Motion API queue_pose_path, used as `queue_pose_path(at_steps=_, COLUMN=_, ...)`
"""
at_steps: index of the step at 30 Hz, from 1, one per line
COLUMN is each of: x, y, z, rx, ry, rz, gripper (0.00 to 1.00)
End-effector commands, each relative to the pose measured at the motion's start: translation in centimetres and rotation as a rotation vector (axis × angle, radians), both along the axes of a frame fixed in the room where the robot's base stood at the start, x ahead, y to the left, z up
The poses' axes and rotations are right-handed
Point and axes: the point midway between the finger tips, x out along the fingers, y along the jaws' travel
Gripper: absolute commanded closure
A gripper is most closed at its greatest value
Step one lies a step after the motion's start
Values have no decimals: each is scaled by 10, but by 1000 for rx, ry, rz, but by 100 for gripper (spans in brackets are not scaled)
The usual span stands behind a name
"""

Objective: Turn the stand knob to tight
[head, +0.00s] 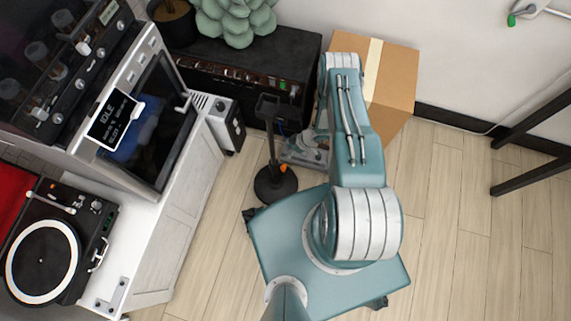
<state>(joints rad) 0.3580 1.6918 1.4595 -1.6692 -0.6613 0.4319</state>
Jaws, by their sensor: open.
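A black stand (268,130) stands upright on the floor left of my arm, with a round base (275,186) and a small holder at its top. A small orange knob (283,169) shows low on the stand, just above the base. My gripper (289,155) is low, right beside the stand's pole and close to the knob. It is open and looks empty. Its fingertips are small and partly hidden, so I cannot tell whether they touch the knob. The knob's markings are too small to read.
A black amplifier (250,62) with a plant on top and a cardboard box (392,75) stand behind my arm. A white cabinet (180,205) with a turntable (45,255) is at the left. Black legs (530,125) stand at the right. The floor at lower right is clear.

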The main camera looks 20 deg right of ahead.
Motion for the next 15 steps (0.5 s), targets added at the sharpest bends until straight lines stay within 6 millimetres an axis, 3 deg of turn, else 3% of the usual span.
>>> queue_pose_path(at_steps=5, x=-9, y=6, z=0, rx=-87, ry=-89, rz=-25, gripper=12)
queue_pose_path(at_steps=15, x=-46, y=-5, z=-2, rx=-320, ry=-133, rz=-8, gripper=12)
